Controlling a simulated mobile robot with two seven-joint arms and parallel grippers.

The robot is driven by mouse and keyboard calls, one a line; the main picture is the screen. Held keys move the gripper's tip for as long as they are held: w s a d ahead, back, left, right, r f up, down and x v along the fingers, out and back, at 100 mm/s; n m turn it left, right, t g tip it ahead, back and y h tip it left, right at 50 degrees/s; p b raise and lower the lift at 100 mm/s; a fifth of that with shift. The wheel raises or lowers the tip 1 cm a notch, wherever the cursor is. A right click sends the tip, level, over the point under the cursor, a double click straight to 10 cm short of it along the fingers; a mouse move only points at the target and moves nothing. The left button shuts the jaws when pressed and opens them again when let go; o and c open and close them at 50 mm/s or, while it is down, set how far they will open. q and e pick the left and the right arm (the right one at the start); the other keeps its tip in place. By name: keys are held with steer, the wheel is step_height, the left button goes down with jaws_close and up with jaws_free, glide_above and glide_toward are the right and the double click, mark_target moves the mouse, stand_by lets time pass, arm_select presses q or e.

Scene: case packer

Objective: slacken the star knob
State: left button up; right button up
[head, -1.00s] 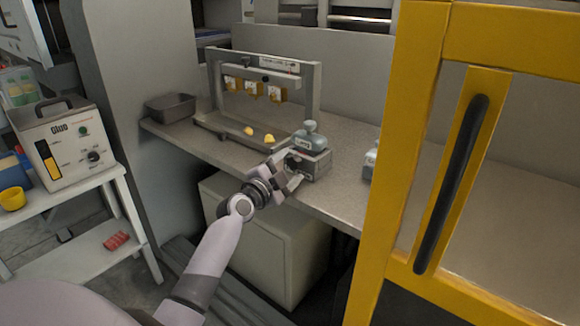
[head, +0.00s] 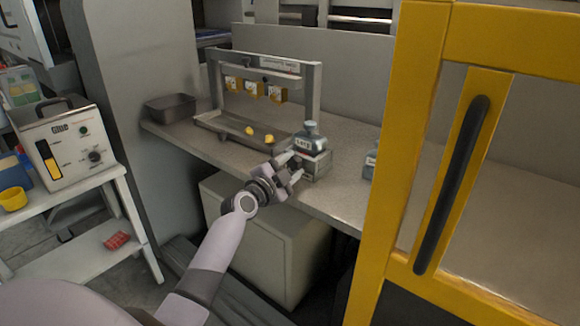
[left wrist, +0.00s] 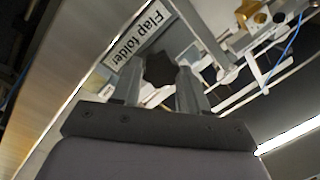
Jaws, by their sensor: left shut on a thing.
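The star knob (left wrist: 160,68) is a dark, lobed knob between the two fingers of my left gripper (left wrist: 158,82) in the left wrist view. The fingers are shut on it from either side. It sits beside a white "Flap folder" label (left wrist: 137,50). In the head view my left gripper (head: 294,168) is at the front left side of a grey block (head: 318,166) at the bench's front edge. The gripper hides the knob there. My right gripper is not in view.
A grey-green labelled object (head: 310,140) stands on the block, and a similar one (head: 371,162) is to its right. A metal frame with yellow parts (head: 312,95) stands behind. A yellow door frame (head: 400,150) closes off the right. The bench (head: 215,150) is clear at front left.

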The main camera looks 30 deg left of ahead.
arm_select(q)
steer(key=n+p, duration=0.1)
steer(key=n, duration=0.2)
steer(key=shift+r, duration=0.1)
steer(key=n, duration=0.3)
steer(key=shift+n+g+p, duration=0.4)
steer(key=n, duration=0.2)
steer(key=shift+a+n+h, duration=0.1)
steer(key=shift+n+h, duration=0.2)
steer(key=n, duration=0.3)
steer(key=n+h, duration=0.1)
steer(key=n, duration=0.2)
steer(key=shift+a+n, duration=0.15)
steer(key=shift+n, duration=0.15)
steer(key=n, duration=0.4)
steer(key=shift+g+h, duration=0.3)
steer(key=shift+h, duration=0.1)
steer(key=n, duration=0.3)
steer(key=shift+a, duration=0.1)
steer(key=shift+n+h+b, duration=0.3)
steer(key=shift+n+h, duration=0.1)
steer(key=shift+n, duration=1.7)
